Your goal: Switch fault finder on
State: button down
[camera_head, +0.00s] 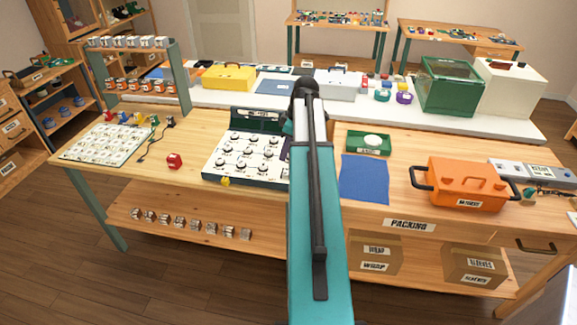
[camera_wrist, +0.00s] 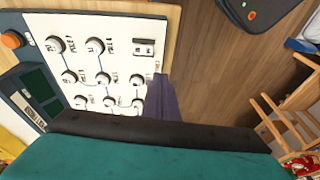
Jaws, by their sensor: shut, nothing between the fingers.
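A panel with a white face and several round knobs, which I take for the fault finder (camera_head: 240,158), lies on the wooden bench left of my arm. A dark green upright board with a label stands at its back. In the wrist view the panel (camera_wrist: 120,68) fills the upper left. A small switch (camera_wrist: 144,47) sits near its right corner; I cannot tell its position.
A blue mat (camera_head: 365,180) and a green tray (camera_head: 368,142) lie right of my arm. An orange toolbox (camera_head: 467,185) stands farther right.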

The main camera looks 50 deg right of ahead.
jog(key=s+d+r, duration=0.2)
jog(key=d+r, duration=0.2)
jog(key=r, duration=0.1)
jog(key=shift+r+n+t, duration=0.3)
jog(key=shift+a+f, duration=0.1)
jog(key=shift+f, duration=0.05)
jog(key=p, duration=0.3)
send_over(286, 173)
jog(key=shift+f, duration=4.5)
jog(key=shift+s+d+f+p, duration=0.15)
jog(key=shift+f+p, duration=0.2)
jog(key=shift+f, duration=0.35)
jog(key=shift+s+d+f+p, duration=0.1)
jog(key=shift+f+p, duration=0.2)
jog(key=shift+f, duration=0.45)
jog(key=shift+s+d+f+p, duration=0.15)
jog(key=shift+f+p, duration=0.2)
jog(key=shift+f, duration=0.35)
jog(key=shift+a, duration=0.1)
